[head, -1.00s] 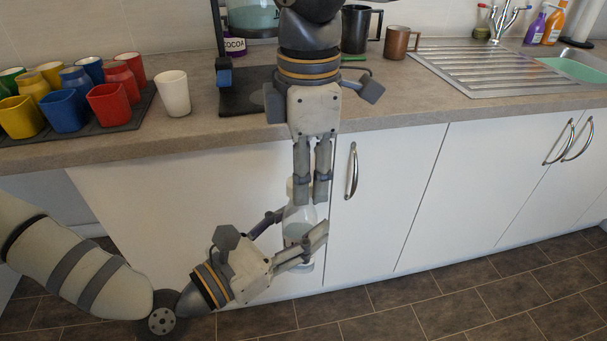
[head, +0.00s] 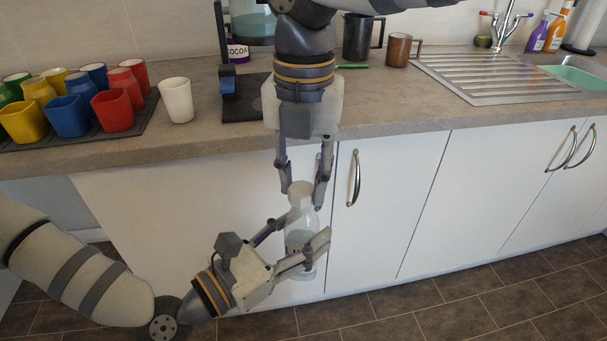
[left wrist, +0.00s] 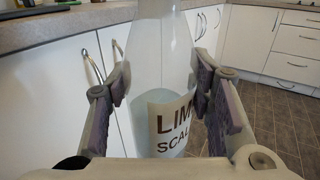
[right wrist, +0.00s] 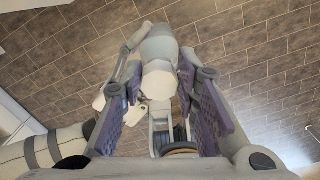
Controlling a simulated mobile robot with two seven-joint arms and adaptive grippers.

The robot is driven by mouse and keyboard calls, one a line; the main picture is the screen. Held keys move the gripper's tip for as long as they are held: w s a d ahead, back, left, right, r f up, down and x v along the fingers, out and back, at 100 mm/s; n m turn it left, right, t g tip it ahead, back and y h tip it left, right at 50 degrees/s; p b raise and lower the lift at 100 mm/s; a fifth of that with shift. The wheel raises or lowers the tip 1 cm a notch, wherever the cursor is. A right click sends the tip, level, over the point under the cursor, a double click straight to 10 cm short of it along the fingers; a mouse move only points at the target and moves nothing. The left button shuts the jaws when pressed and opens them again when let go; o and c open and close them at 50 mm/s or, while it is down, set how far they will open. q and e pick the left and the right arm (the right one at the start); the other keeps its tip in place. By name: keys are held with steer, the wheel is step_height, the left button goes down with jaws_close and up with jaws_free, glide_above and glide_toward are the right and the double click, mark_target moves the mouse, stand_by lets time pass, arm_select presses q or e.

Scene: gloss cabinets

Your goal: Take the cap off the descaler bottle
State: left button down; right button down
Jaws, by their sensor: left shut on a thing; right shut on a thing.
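The descaler bottle (head: 301,218) is pale and translucent, with liquid in its lower part. It is held roughly upright in front of the white cabinets. My left gripper (head: 299,245) is shut on its body from the lower left; the left wrist view shows the bottle's label (left wrist: 174,130) between the fingers. The white cap (right wrist: 158,82) is at the bottle's top, between the fingers of my right gripper (head: 303,188), which comes down from above and is shut on it. I cannot tell whether the cap is loose on the neck.
The counter edge (head: 220,141) and white cabinet doors (head: 390,200) are close behind the grippers. Coloured cups stand on a dark tray (head: 150,105) at the left, beside a white cup (head: 176,99). The floor (head: 470,300) in front is clear.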

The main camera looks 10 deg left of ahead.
steer(key=shift+r, duration=0.2)
steer(key=shift+r, duration=0.95)
